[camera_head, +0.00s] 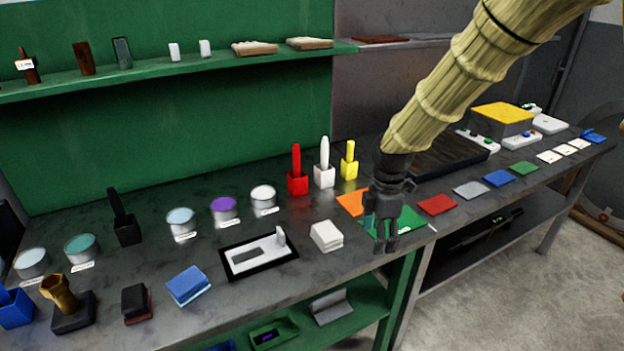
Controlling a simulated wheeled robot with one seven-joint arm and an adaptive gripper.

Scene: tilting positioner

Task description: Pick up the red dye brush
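The red dye brush (296,157) stands upright in a small red block holder (298,185) near the back of the bench, with its handle pointing up. Beside it on the right, a white brush (324,150) and a yellow brush (349,153) stand in matching holders. My gripper (386,247) points down at the front of the bench, to the right of and nearer than the red brush, clear of it. No object shows between its fingers. Its dark fingers are small and seen at an angle, so the gap between them is unclear.
The dark bench (210,260) holds paint tins, a black brush (119,215), a framed white piece (258,262) and a white stack (327,236). Coloured sheets lie around and behind my gripper, including a green one (410,225). A green shelf (150,76) runs above.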

